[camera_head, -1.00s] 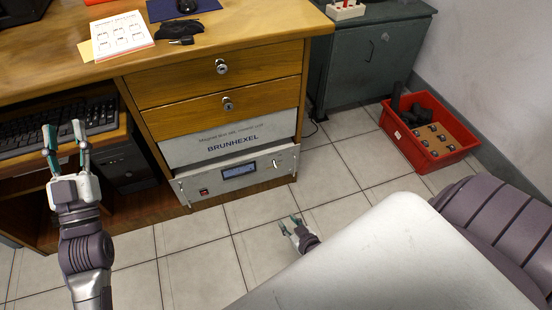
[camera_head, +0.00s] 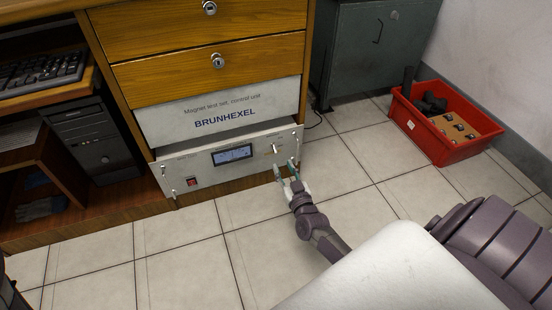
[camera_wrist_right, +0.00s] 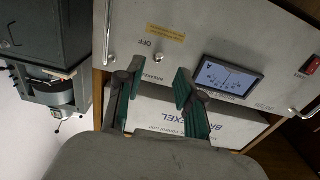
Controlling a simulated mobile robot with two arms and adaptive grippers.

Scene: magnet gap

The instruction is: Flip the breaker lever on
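The breaker lever (camera_head: 274,148) is a small metal toggle on the right part of the grey control unit's front panel (camera_head: 200,168), low in the wooden desk. In the right wrist view the lever (camera_wrist_right: 158,57) shows beyond my fingertips, with OFF and BREAKER printed beside it. My right gripper (camera_head: 286,170) is open and empty just in front of the panel, slightly below the lever. Its two green-padded fingers (camera_wrist_right: 159,72) are spread, with the lever near the line between them; contact cannot be made out. My left gripper is out of view.
The panel also carries a lit display (camera_head: 232,154), a red switch (camera_head: 192,182) and side handles. Wooden drawers (camera_head: 210,68) sit above. A red crate (camera_head: 440,145) stands on the floor at right, before a green cabinet (camera_head: 370,55). The tiled floor between is clear.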

